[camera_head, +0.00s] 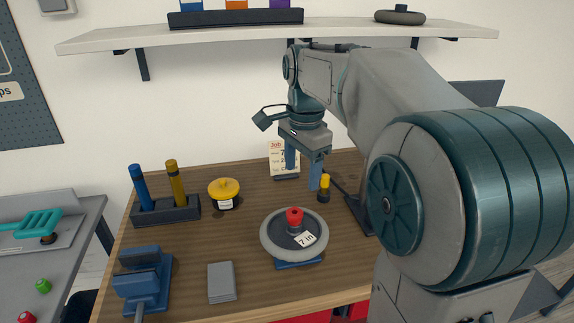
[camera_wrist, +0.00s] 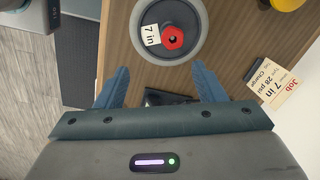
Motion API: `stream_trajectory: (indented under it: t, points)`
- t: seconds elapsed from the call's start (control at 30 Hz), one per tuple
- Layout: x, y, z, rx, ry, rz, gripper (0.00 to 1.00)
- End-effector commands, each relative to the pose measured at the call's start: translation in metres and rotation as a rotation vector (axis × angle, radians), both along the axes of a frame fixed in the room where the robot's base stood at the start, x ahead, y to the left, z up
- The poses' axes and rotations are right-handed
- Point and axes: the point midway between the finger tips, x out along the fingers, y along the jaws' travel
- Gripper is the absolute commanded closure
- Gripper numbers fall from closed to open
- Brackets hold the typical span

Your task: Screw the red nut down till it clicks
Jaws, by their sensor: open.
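The red nut (camera_head: 294,215) sits at the centre of a grey-rimmed wheel (camera_head: 267,245) that lies flat on a blue stand on the wooden bench. A tag on the wheel reads 7 in. In the wrist view the red nut (camera_wrist: 172,38) shows as a ring with a dark centre, beyond my fingertips. My gripper (camera_head: 303,180) is open and empty, behind the wheel and above the bench. In the wrist view its two blue fingers (camera_wrist: 160,80) are spread wide, apart from the nut and wheel. How far down the nut sits cannot be told.
A job card (camera_head: 278,158) stands behind my fingers. A yellow-capped bottle (camera_head: 324,188) stands close right of the wheel. A yellow-lidded pot (camera_head: 224,191), a holder with two handles (camera_head: 166,210), a blue vise (camera_head: 146,281) and a grey block (camera_head: 222,281) occupy the left side.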

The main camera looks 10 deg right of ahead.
Motion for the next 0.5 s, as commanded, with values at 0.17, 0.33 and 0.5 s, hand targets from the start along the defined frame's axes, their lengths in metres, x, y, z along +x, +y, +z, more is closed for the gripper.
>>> stream_trajectory:
  t: [0.17, 0.33, 0.5]
  points:
    - [0.027, 0.002, -0.007, -0.005, 0.038, -0.178, 0.37]
    - [0.033, 0.002, -0.012, -0.008, 0.049, -0.227, 0.37]
    - [0.032, 0.003, -0.035, -0.008, 0.052, -0.226, 0.37]
